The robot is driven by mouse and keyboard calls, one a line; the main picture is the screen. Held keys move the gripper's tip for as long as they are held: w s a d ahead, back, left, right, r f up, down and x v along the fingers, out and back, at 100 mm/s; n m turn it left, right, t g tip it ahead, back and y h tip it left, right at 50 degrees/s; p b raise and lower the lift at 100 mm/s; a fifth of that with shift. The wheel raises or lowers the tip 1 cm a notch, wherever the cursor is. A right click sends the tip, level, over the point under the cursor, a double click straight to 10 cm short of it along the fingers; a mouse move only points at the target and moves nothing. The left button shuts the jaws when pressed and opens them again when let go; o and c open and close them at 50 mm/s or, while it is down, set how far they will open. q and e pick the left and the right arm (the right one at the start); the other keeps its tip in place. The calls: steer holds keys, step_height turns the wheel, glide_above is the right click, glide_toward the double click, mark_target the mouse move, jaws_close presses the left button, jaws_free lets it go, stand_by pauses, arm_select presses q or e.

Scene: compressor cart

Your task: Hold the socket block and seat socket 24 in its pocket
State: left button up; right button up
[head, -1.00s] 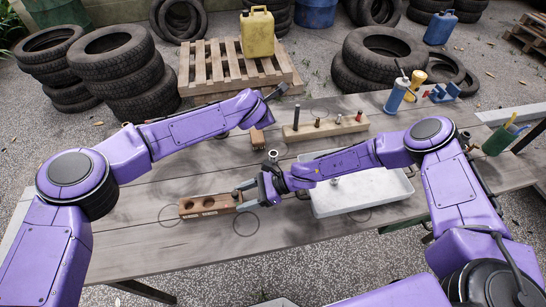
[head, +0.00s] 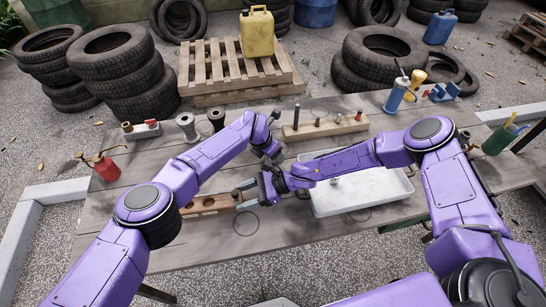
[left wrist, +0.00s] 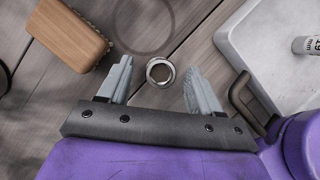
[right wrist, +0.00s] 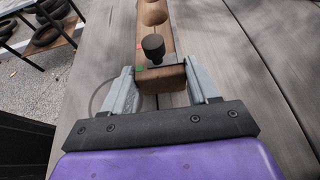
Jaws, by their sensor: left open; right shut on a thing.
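The socket block (head: 207,205) is a long wooden bar with round pockets, lying on the table at centre left. My right gripper (head: 244,195) is shut on its right end. In the right wrist view the block (right wrist: 154,40) sits between the fingers, with a black knob-like piece (right wrist: 153,47) upright at the near end and red and green marks beside it. My left gripper (head: 274,155) is open over the table. In the left wrist view a shiny metal socket (left wrist: 160,72) stands between its open fingers, apart from both; its number cannot be read. The left arm hides it in the head view.
A white tray (head: 345,204) lies right of the block; a small socket marked 19 (left wrist: 305,45) is in it. A wooden brush (left wrist: 68,34) lies left of the left gripper. A wooden rail with upright pieces (head: 325,127) stands behind. Spools and an oil can (head: 105,167) stand back left.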

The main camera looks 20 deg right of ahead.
arm_select(q)
steer(key=shift+w+d+f, duration=0.1)
steer(key=shift+d+f, duration=0.2)
steer(key=shift+f, duration=0.5)
jaws_close()
steer(key=shift+w+r, duration=0.15)
steer(key=shift+r, duration=0.2)
step_height(320, 180, up, 9)
steer(key=shift+r, duration=0.15)
